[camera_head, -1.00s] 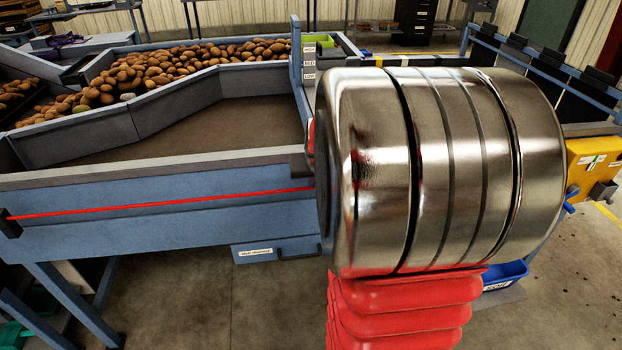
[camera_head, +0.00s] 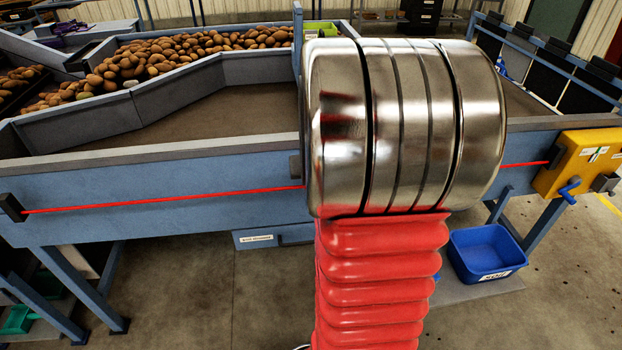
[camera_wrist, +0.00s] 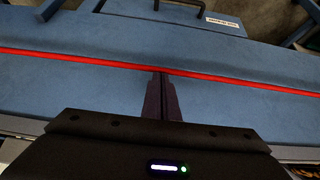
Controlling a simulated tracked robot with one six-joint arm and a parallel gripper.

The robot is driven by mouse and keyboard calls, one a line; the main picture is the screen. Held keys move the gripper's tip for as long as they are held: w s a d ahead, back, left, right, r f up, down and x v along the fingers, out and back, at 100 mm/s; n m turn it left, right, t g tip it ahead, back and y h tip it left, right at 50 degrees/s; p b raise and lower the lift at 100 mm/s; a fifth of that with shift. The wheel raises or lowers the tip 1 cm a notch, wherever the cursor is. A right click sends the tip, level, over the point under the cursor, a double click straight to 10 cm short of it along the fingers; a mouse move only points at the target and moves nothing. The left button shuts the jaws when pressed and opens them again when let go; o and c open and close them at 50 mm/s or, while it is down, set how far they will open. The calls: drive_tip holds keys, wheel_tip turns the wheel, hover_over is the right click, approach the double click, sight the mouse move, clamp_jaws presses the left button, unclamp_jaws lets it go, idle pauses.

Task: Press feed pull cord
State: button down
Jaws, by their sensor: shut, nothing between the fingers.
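The feed pull cord (camera_head: 160,201) is a thin red line stretched along the blue side panel of the grader, from a dark bracket at the left to one at the right. My arm hides its middle in the head view. In the wrist view the cord (camera_wrist: 85,61) crosses the whole picture and slopes slightly down to the right. My gripper (camera_wrist: 160,75) is shut and empty, its dark fingertips at the cord near the middle of the picture. I cannot tell whether they touch it. The gripper is hidden behind my arm in the head view.
The grader's trough (camera_head: 230,124) and heaped potatoes (camera_head: 190,56) lie behind the panel. A yellow box (camera_head: 580,160) with a blue handle (camera_head: 570,189) is at the right. A blue bin (camera_head: 484,254) stands below it. A labelled drawer (camera_head: 257,239) hangs under the panel.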

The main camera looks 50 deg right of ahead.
drive_tip(key=shift+s+a+f, duration=0.15)
drive_tip(key=shift+f, duration=0.1)
drive_tip(key=r, duration=0.3)
drive_tip(key=w+r, duration=0.1)
drive_tip(key=shift+d+r, duration=0.25)
drive_tip(key=shift+d, duration=0.1)
drive_tip(key=v, duration=1)
drive_tip(key=shift+f, duration=0.1)
drive_tip(key=s+a+n+y, duration=0.1)
drive_tip(key=s+a+n, duration=0.1)
drive_tip(key=a, duration=0.9)
drive_tip(key=s+a+n+y, duration=0.1)
drive_tip(key=s+a+n, duration=0.2)
drive_tip(key=a, duration=0.8)
drive_tip(key=s+a+n+y, duration=0.2)
drive_tip(key=s+a, duration=0.1)
drive_tip(key=a, duration=0.8)
drive_tip(key=shift+s+n, duration=0.15)
drive_tip(key=shift+n, duration=0.25)
